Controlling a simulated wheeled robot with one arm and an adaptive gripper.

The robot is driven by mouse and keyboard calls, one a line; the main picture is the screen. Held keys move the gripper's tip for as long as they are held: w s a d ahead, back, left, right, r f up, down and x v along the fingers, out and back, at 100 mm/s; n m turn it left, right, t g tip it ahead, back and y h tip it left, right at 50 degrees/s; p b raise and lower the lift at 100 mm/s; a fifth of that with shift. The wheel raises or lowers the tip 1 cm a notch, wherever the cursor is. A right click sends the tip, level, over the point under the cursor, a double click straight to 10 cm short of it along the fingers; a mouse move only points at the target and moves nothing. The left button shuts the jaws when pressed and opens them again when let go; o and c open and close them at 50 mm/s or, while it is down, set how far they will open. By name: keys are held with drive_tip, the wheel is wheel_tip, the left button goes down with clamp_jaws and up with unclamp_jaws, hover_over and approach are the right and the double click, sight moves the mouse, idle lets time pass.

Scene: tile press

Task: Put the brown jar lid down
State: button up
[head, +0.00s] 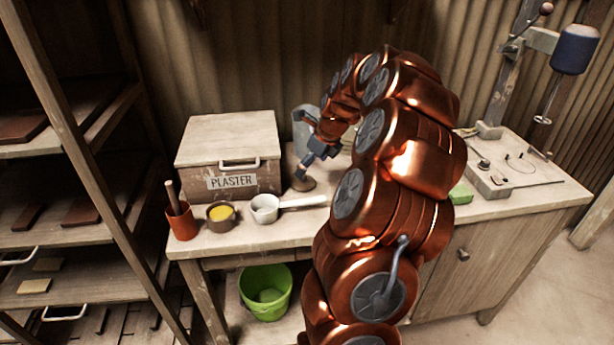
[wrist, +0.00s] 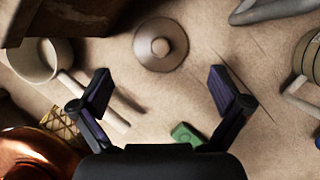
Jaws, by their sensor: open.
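The brown jar lid (wrist: 161,45) is a round disc with a small knob in the middle. It lies flat, knob up, on the worktop, near the top centre of the wrist view. In the head view the lid (head: 303,184) is just right of the plaster box, partly below my gripper (head: 318,160). In the wrist view my gripper (wrist: 165,92) has its two fingers spread wide with nothing between them. The lid is beyond the fingertips and apart from them.
The plaster box (head: 228,150) stands at the back left. A white ladle (head: 265,208), a pot of yellow stuff (head: 221,215) and an orange cup (head: 181,222) stand along the front left. A green block (wrist: 186,134) lies near the gripper's base in the wrist view.

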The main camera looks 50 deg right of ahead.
drive_tip(key=v, duration=0.6)
drive_tip(key=shift+r+b, duration=0.3)
drive_tip(key=shift+b, duration=0.05)
drive_tip(key=s+a+n+g+y, duration=0.1)
drive_tip(key=s+a+n+g, duration=0.15)
drive_tip(key=a+n, duration=0.9)
drive_tip(key=s+a+n+g, duration=0.1)
drive_tip(key=s+a+n, duration=0.35)
drive_tip(key=a, duration=1.15)
drive_tip(key=s+a+f+n+g, duration=0.1)
drive_tip(key=s+a+f+n, duration=0.2)
drive_tip(key=s+n, duration=0.6)
drive_tip(key=s+a+f+n+g+h, duration=0.1)
drive_tip(key=s+a+f+n, duration=0.2)
drive_tip(key=s+a+n, duration=0.4)
drive_tip(key=shift+s+n+g+h, duration=0.3)
drive_tip(key=shift+s+n+g, duration=0.05)
drive_tip(key=shift+s+n, duration=0.9)
drive_tip(key=shift+a+r, duration=0.1)
